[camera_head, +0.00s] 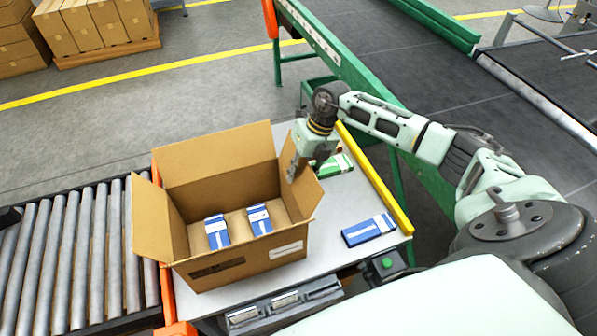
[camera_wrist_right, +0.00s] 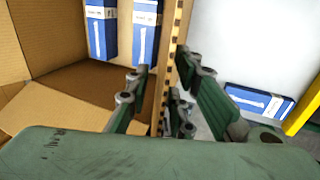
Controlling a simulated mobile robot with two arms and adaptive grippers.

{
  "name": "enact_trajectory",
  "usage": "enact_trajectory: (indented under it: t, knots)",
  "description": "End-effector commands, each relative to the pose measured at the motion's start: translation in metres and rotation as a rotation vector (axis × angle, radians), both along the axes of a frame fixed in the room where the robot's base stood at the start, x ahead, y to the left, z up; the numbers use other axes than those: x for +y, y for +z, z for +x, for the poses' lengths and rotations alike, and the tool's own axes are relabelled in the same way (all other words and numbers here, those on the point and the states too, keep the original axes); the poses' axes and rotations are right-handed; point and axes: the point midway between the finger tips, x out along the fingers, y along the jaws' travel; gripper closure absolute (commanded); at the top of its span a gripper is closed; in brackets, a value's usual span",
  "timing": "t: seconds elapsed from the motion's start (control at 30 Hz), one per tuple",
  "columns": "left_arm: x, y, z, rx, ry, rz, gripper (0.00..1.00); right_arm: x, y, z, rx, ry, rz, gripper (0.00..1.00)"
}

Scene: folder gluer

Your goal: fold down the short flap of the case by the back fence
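The open brown case (camera_head: 240,262) stands on the grey table with two blue boxes (camera_head: 217,232) inside. Its short right flap (camera_head: 306,190), on the side toward the yellow rail (camera_head: 375,180), stands up. The far flap (camera_head: 220,155) stands up and the left flap (camera_head: 151,222) also stands up, leaning outward. My right gripper (camera_head: 297,168) is at the top of the right flap. In the right wrist view its open fingers (camera_wrist_right: 163,82) lie on either side of the flap's corrugated edge (camera_wrist_right: 172,60), with gaps. My left gripper is not in view.
A blue box (camera_head: 368,230) lies on the table right of the case, and a green box (camera_head: 333,166) lies behind my right gripper. A roller conveyor (camera_head: 75,255) adjoins on the left. A green-framed belt machine (camera_head: 345,65) stands behind.

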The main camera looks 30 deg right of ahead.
Motion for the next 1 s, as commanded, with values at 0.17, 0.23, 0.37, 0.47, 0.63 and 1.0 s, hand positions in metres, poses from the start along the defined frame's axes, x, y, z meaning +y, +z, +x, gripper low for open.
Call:
enact_trajectory:
  t: [0.17, 0.23, 0.37, 0.47, 0.63, 1.0]
  knots:
    - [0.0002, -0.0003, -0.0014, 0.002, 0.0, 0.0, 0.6, -0.0001, 0.0001, 0.0, 0.0, 0.0, 0.0, 0.88]
    - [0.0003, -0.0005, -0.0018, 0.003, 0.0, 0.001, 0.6, -0.0001, 0.0002, 0.0, 0.0, 0.0, 0.0, 0.94]
    - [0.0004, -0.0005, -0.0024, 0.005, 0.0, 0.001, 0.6, -0.0001, 0.0003, 0.0, 0.0, 0.0, 0.0, 1.0]
    - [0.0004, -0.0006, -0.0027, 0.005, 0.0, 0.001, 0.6, -0.0001, 0.0004, 0.0, 0.0, 0.0, 0.0, 1.0]
    - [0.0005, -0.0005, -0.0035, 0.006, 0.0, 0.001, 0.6, -0.0002, 0.0005, 0.0001, 0.0, 0.0, 0.0, 1.0]
    - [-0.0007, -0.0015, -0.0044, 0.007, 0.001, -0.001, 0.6, -0.0047, 0.0008, 0.0003, 0.002, 0.0, -0.011, 1.0]
